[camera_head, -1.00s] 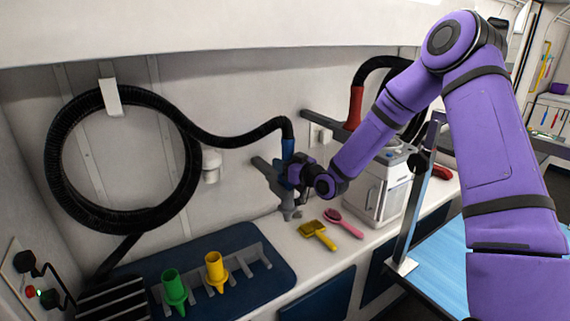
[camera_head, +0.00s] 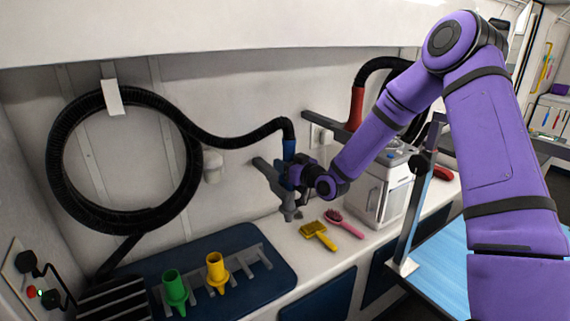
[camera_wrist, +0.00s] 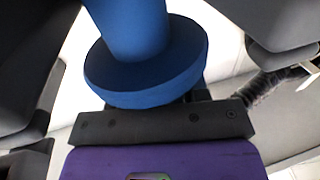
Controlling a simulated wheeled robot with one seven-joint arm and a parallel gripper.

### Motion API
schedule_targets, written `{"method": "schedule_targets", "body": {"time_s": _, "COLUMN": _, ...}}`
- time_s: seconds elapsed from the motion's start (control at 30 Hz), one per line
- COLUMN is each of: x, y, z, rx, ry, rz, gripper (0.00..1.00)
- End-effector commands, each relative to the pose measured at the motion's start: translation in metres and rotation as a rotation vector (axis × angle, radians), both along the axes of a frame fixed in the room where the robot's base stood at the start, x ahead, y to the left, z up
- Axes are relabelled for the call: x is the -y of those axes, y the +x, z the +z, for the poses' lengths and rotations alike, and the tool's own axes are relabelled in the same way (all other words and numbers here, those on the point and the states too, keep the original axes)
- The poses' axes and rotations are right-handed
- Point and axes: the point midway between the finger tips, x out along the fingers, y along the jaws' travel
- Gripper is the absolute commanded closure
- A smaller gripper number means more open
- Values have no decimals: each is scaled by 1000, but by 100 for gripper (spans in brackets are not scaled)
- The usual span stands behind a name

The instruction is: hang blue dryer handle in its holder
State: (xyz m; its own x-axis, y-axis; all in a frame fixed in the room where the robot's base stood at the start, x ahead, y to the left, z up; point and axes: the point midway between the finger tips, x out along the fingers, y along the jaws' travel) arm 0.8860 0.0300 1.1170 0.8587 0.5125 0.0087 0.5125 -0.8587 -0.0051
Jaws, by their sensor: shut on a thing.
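The blue dryer handle (camera_head: 289,149) hangs at the end of a black ribbed hose (camera_head: 240,140), close to the back wall. My gripper (camera_head: 291,176) is shut on it, and the gripper body hides part of the handle. In the wrist view, the blue handle (camera_wrist: 140,55) with its wide round collar lies between the dark fingers.
A red dryer handle (camera_head: 355,108) stands at another wall bracket, right. A white cabinet box (camera_head: 378,190), yellow brush (camera_head: 318,234) and pink brush (camera_head: 345,223) are on the counter. Green (camera_head: 174,288) and yellow (camera_head: 216,271) nozzles stand on a blue mat (camera_head: 270,287).

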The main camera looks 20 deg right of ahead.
Motion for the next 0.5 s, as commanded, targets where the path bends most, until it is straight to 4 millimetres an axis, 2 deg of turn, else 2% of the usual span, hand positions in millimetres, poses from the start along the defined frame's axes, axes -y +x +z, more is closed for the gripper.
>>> {"method": "schedule_targets", "body": {"time_s": 0.5, "x": 0, "y": 0, "z": -11, "rx": 2, "ry": 0, "rz": 0, "gripper": 87}}
